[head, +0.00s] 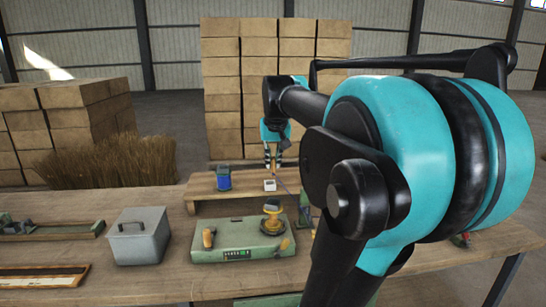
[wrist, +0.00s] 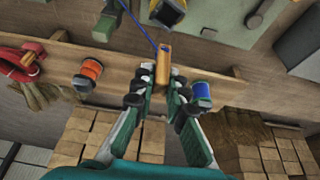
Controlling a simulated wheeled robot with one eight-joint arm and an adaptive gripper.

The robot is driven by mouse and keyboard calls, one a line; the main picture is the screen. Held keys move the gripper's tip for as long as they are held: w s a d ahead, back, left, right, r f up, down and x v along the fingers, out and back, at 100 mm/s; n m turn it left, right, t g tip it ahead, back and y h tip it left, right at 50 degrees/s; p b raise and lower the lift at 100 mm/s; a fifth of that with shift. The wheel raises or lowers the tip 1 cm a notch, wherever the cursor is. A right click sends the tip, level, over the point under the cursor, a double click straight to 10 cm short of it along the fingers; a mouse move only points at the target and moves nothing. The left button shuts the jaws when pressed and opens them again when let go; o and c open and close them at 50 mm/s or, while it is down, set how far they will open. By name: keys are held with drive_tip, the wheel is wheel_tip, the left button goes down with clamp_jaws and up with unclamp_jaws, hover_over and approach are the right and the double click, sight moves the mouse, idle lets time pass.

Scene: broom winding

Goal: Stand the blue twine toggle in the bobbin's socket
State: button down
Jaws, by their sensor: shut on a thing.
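My gripper (head: 273,162) is shut on a tan toggle (wrist: 163,65), which shows between the fingertips in the wrist view. A blue twine runs from the toggle's end, up and left in the wrist view. In the head view my gripper hangs above the wooden shelf, behind the green winder (head: 226,240). The yellow and black bobbin (head: 271,218) stands on the winder's right part. It also shows at the top edge of the wrist view (wrist: 165,12), apart from the toggle. Its socket is too small to make out.
A grey lidded box (head: 139,237) stands left of the winder. The wrist view shows an orange spool (wrist: 91,69) and a red tool (wrist: 18,62). My arm hides the table's right side.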

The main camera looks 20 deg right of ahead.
wheel_tip(320, 180, down, 7)
drive_tip(key=shift+f, duration=0.2)
idle(1.0)
idle(0.4)
drive_tip(key=shift+f, duration=0.6)
drive_tip(key=shift+f, duration=0.35)
drive_tip(key=shift+f, duration=0.35)
drive_tip(key=shift+f, duration=0.7)
drive_tip(key=shift+f, duration=0.2)
drive_tip(key=c, duration=1.5)
unclamp_jaws()
drive_tip(key=shift+o, duration=0.2)
